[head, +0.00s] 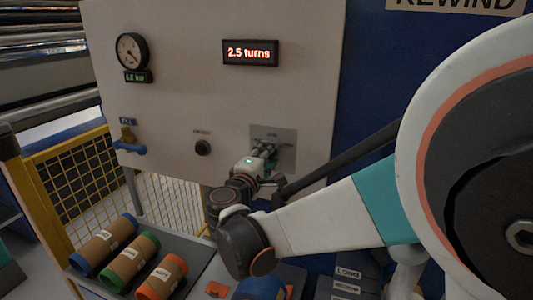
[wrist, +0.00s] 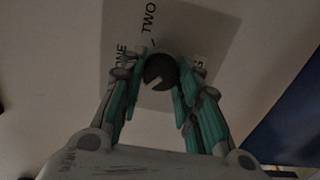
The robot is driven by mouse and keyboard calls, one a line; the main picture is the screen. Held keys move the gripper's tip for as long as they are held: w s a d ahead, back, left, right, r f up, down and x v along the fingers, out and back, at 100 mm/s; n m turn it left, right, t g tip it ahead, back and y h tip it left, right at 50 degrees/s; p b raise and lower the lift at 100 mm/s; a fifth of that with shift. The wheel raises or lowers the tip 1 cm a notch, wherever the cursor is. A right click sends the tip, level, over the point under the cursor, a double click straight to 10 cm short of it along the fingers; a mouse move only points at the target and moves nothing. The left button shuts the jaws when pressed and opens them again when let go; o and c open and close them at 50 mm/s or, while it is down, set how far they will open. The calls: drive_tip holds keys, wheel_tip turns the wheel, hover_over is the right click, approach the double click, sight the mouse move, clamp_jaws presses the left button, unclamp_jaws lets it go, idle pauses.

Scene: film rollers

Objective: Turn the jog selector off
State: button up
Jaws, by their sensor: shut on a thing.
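The jog selector is a dark round knob (wrist: 161,70) on a grey plate (wrist: 183,22); the plate also shows in the head view (head: 286,133). In the wrist view the plate reads ONE at left and TWO at upper left, with a partly hidden label at right. A pale mark shows on the knob's lower left; its exact setting is unclear. My gripper (wrist: 162,70) is shut on the knob, a teal-padded finger on each side. In the head view my gripper (head: 274,150) reaches the plate and hides the knob.
A black button (head: 203,148) and a blue-handled valve (head: 129,147) are left of the plate. A gauge (head: 131,51) and a display reading 2.5 turns (head: 250,52) are above. Several labelled film rolls (head: 130,258) lie at lower left, near a yellow mesh guard (head: 80,188).

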drive_tip(key=shift+n, duration=0.7)
drive_tip(key=shift+f+n, duration=0.1)
drive_tip(key=shift+n, duration=0.2)
drive_tip(key=o, duration=1.1)
drive_tip(key=shift+a, duration=0.1)
drive_tip(key=shift+c, duration=0.2)
